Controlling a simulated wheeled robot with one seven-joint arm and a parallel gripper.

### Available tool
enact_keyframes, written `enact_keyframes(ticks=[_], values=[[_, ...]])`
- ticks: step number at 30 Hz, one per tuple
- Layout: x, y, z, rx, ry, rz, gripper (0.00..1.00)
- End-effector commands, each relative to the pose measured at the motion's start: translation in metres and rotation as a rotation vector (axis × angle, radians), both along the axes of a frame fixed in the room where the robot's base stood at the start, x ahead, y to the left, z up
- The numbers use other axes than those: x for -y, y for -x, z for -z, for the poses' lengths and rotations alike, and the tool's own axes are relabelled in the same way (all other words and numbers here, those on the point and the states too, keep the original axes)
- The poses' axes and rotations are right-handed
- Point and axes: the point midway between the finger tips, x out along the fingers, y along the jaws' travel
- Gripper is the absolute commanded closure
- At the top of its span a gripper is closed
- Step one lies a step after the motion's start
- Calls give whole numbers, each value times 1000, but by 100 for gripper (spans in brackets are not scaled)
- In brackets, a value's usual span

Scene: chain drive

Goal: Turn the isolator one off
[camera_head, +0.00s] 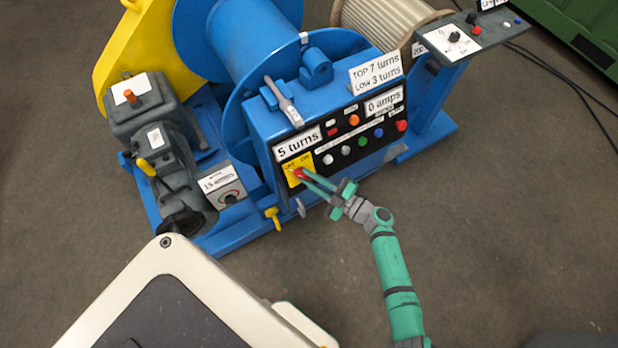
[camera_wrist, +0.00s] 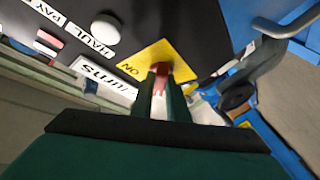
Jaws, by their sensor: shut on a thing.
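The isolator is a red handle (camera_head: 299,174) on a yellow plate (camera_head: 291,167) at the lower left of the black control panel. The plate (camera_wrist: 163,62) also shows in the wrist view, with the word ON readable on it. My gripper (camera_head: 305,176) reaches in from the lower right. Its two green fingers are shut on the red handle (camera_wrist: 160,69), one on each side of it. The fingers hide part of the handle and of the plate, so the handle's exact angle is hard to tell.
Buttons and lamps (camera_head: 362,140) sit close to the right of the isolator. A "5 turns" display (camera_head: 298,143) is just above. A grey lever (camera_head: 284,102) stands on top of the blue housing. A yellow handle (camera_head: 272,217) projects below. Open floor lies to the right.

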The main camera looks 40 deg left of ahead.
Motion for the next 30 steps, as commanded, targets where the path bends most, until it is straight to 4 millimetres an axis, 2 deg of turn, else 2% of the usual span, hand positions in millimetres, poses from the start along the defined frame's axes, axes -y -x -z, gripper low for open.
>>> enact_keyframes(ticks=[8, 9, 11, 12, 23, 30], values=[[1, 1, 2, 2, 5, -1, 100], [1, 1, 2, 2, 5, -1, 84], [1, 1, 2, 2, 3, -1, 69], [1, 1, 1, 1, 3, -1, 67], [5, 0, 1, 0, 1, 0, 67], [41, -1, 1, 1, 4, -2, 67]])
